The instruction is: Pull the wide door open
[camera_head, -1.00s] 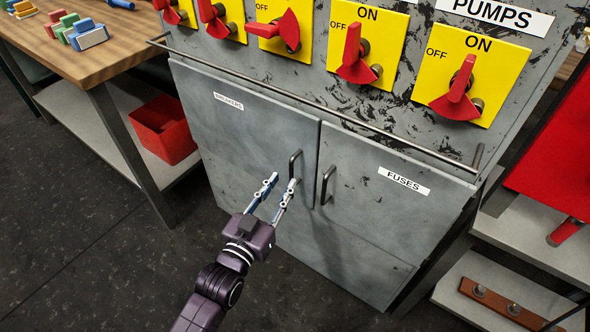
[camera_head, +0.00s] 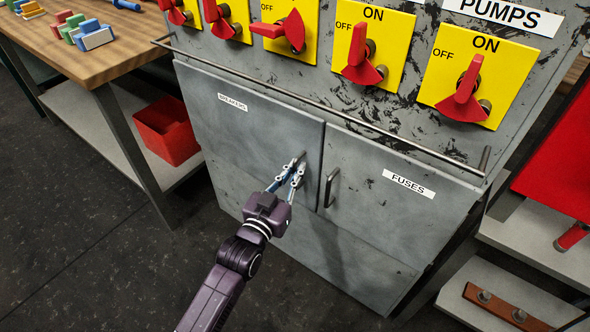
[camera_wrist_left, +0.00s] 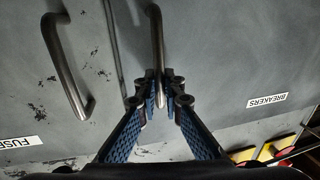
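The grey cabinet has two doors side by side, both closed: the BREAKERS door (camera_head: 245,135) on the left and the FUSES door (camera_head: 390,220) on the right. My left gripper (camera_head: 293,172) is at the bar handle of the BREAKERS door, and its fingers mostly cover that handle in the head view. In the left wrist view, the handle (camera_wrist_left: 157,35) runs between the two blue-padded fingertips (camera_wrist_left: 161,88), which are closed together around it. The FUSES door's handle (camera_head: 331,188) is free, just to the right of the gripper. My right gripper is not in view.
A metal rail (camera_head: 330,107) crosses the cabinet above the doors, under red switches on yellow plates (camera_head: 368,45). A wooden workbench (camera_head: 85,60) with a red bin (camera_head: 167,130) below stands at left. Shelves (camera_head: 545,240) stand at right. Dark floor before the doors is clear.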

